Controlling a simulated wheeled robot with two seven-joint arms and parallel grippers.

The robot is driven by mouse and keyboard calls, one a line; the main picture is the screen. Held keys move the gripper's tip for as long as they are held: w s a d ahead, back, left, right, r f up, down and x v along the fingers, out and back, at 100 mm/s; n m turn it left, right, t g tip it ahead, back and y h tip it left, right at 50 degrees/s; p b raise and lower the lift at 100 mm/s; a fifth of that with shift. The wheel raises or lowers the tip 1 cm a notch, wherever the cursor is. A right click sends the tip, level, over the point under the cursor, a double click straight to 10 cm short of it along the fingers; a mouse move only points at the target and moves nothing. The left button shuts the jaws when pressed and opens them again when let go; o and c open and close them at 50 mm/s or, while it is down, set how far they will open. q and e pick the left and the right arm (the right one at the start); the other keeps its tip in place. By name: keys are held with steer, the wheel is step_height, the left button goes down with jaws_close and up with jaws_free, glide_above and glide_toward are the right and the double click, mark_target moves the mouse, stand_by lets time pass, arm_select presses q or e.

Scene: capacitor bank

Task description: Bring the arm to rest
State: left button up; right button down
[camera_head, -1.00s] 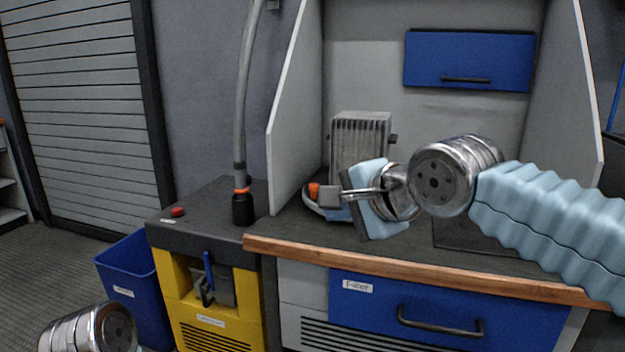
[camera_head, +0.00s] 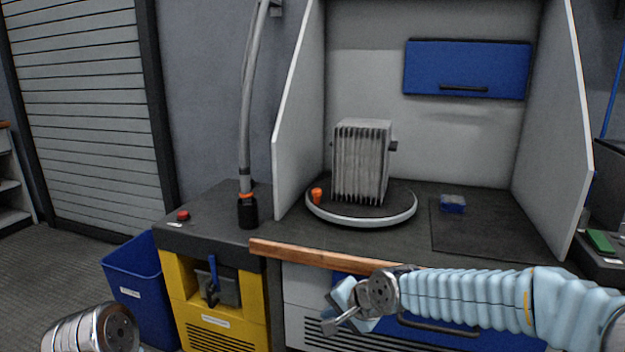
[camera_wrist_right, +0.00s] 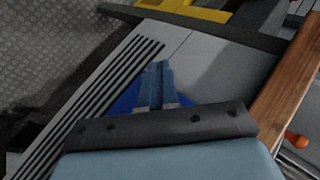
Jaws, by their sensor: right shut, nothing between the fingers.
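My right arm reaches in from the right in the head view, low in front of the workbench's wooden front edge. Its gripper (camera_head: 335,322) is shut and empty, in front of the bench's drawer front and below the worktop. In the right wrist view the closed fingers (camera_wrist_right: 157,78) meet at their tips, with the grey vented bench panel behind them. Only a metal joint of my left arm shows at the lower left of the head view; the left gripper is out of view.
A finned grey capacitor block (camera_head: 362,162) stands on a round turntable (camera_head: 400,215) on the bench. A small blue object (camera_head: 453,203) lies on a dark mat (camera_head: 470,235). A yellow machine (camera_head: 230,310) with a hose and a blue bin (camera_head: 135,285) stand to the left.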

steer(key=s+d+f+n+g+p, duration=0.15)
steer(key=s+f, duration=0.25)
steer(key=f, duration=0.7)
steer(key=s+d+f+n+g+p, duration=0.1)
steer(key=s+d+f+g, duration=0.2)
steer(key=f, duration=0.7)
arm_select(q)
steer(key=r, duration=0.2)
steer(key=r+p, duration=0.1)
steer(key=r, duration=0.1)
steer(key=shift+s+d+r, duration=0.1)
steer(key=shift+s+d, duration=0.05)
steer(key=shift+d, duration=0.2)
arm_select(e)
steer(key=s+d+f+n, duration=0.1)
steer(key=s+f, duration=0.4)
steer(key=s, duration=0.3)
steer(key=s+d+f+n+g+h, duration=0.1)
steer(key=s+d+f+n, duration=0.1)
steer(key=s+f, duration=0.4)
steer(key=shift+s+f, duration=0.25)
steer(key=shift+s, duration=0.9)
steer(key=shift+d, duration=0.1)
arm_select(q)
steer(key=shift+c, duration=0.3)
